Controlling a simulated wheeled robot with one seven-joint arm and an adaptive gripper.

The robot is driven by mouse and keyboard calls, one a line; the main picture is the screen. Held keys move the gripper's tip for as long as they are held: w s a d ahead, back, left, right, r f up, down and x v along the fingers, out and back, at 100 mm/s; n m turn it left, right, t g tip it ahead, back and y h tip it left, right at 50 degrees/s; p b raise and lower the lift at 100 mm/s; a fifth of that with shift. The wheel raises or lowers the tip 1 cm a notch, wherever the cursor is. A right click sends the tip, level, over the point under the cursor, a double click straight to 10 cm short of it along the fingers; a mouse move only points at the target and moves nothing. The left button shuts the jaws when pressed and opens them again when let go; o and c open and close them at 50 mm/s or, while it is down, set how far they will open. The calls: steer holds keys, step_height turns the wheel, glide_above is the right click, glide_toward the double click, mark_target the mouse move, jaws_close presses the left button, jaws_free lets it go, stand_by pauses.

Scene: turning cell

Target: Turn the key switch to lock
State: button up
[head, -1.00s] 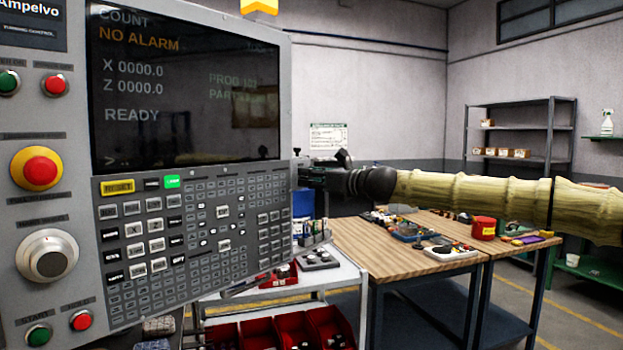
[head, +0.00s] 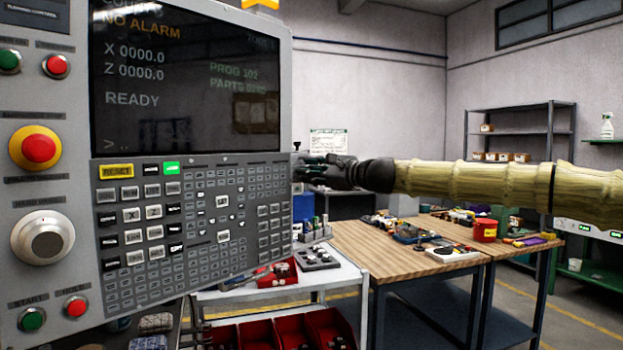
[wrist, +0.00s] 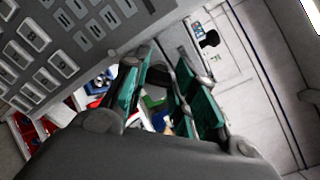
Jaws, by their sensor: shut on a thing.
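My gripper (head: 308,168) is just right of the grey control panel (head: 283,120) in the head view, its fingers pointing left. In the wrist view its green-padded fingers (wrist: 168,88) stand with a gap between them. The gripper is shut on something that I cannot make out. A small black knob (head: 297,146) shows at the panel's right edge, slightly above the fingers. A black shape (wrist: 209,40) shows on a pale plate or sheet beyond the fingers in the wrist view. I cannot tell whether either is the key switch. No key or lock marking can be read.
The panel front has a handwheel (head: 43,237), an emergency stop (head: 38,149) and several buttons. Below and right are a white cart (head: 345,278) and red bins (head: 268,334). A wooden workbench (head: 370,245) with loose items stands behind, under my arm.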

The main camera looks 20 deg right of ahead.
steer(key=shift+f+n+b, duration=0.15)
steer(key=shift+n+b, duration=2.75)
steer(key=shift+n, duration=2)
steer(key=o, duration=1)
steer(key=shift+v, duration=6.05)
